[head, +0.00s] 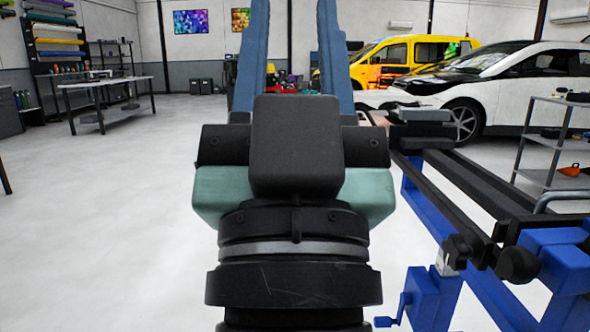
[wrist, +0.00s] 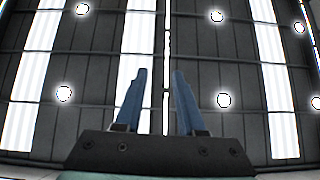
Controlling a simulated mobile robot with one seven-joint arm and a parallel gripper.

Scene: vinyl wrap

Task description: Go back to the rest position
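My gripper (head: 292,12) stands upright in the middle of the head view, close to the camera. Its two blue fingers are spread apart, and nothing shows between them. In the wrist view my gripper (wrist: 160,74) points up at the ceiling, with a clear gap between the fingers. The fingertips reach the top edge of the head view. My gripper touches nothing that I can see.
A blue and black metal stand (head: 480,190) is close on the right. A grey shelf cart (head: 545,150) stands beyond it. A white and black car (head: 490,90) and a yellow van (head: 415,60) are behind. A work table (head: 105,84) stands back left. The left floor is clear.

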